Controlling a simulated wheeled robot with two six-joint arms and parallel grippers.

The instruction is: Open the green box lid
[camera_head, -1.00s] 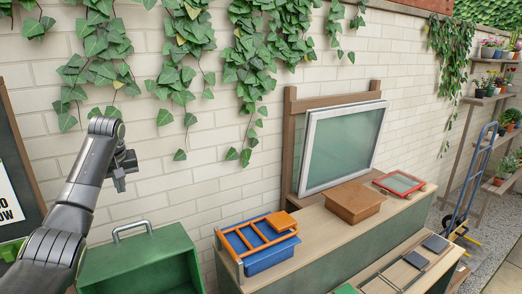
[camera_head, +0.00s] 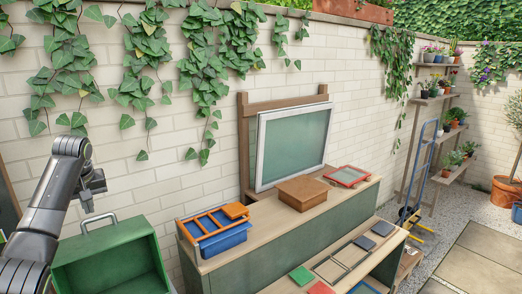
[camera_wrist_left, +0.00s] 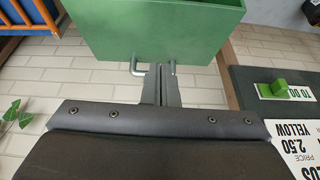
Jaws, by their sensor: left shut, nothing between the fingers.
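The green box part (camera_head: 128,232) is at the lower left of the head view. Its hollow inner side faces me, and its lower part is cut off by the frame. I cannot tell for certain whether this is the raised lid or the box body. A grey metal handle (camera_head: 100,220) stands up from its top edge. My left gripper (camera_head: 88,208) is shut and empty, just above and left of the handle. In the left wrist view the shut fingers (camera_wrist_left: 160,84) point at the green part (camera_wrist_left: 150,30), beside the handle (camera_wrist_left: 137,70). My right gripper is not in view.
A wooden-topped bench (camera_head: 262,222) along the brick wall holds a blue bin (camera_head: 225,240) with an orange rack, a brown box (camera_head: 303,194) and a red frame (camera_head: 347,176). A framed panel (camera_head: 290,148) stands behind. A sign board (camera_wrist_left: 275,110) is in the wrist view.

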